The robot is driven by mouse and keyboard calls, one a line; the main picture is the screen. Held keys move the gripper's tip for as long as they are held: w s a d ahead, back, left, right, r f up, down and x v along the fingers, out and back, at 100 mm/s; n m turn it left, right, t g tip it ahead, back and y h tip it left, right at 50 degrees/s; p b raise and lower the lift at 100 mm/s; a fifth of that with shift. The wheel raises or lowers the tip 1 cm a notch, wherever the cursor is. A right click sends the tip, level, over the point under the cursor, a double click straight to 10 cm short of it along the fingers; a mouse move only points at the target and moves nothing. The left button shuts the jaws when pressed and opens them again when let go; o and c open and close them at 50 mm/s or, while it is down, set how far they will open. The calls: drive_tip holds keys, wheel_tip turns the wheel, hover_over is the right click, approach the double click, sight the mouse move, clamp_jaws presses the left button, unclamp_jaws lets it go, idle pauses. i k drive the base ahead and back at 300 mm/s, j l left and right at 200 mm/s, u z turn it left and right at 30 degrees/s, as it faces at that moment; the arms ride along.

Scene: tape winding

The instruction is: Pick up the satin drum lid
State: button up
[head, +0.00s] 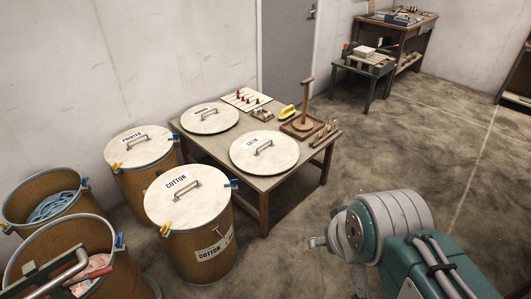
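The satin drum lid (278,155) is a pale round disc lying flat on the front part of the wooden table, with a label reading as satin and a grey bar handle (263,147) on top. Its near edge reaches close to the table's front edge. A similar lid (209,121) lies behind it to the left; its label is too small to read. My teal and white arm shows at the lower right, on the floor side, well apart from the table. My gripper's fingers cannot be made out in this view.
Lidded drums marked cotton (196,255) and printed (140,187) stand left of the table (263,183). Open drums (48,199) hold cloth. A wooden stand (303,121) and small tools sit right of the satin lid. The floor (410,140) at right is clear.

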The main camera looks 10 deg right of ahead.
sight(264, 152)
drive_tip(key=i+l+z, duration=0.2)
drive_tip(key=i+z, duration=0.65)
drive_tip(key=i+l, duration=0.15)
drive_tip(key=i, duration=0.55)
drive_tip(key=i+j+u, duration=0.15)
drive_tip(key=u, duration=0.2)
drive_tip(key=i+u, duration=0.4)
drive_tip(key=i+j+u, duration=0.1)
drive_tip(key=u, duration=0.25)
drive_tip(key=i+j+u, duration=0.15)
drive_tip(key=i+u, duration=0.15)
drive_tip(key=i, duration=0.05)
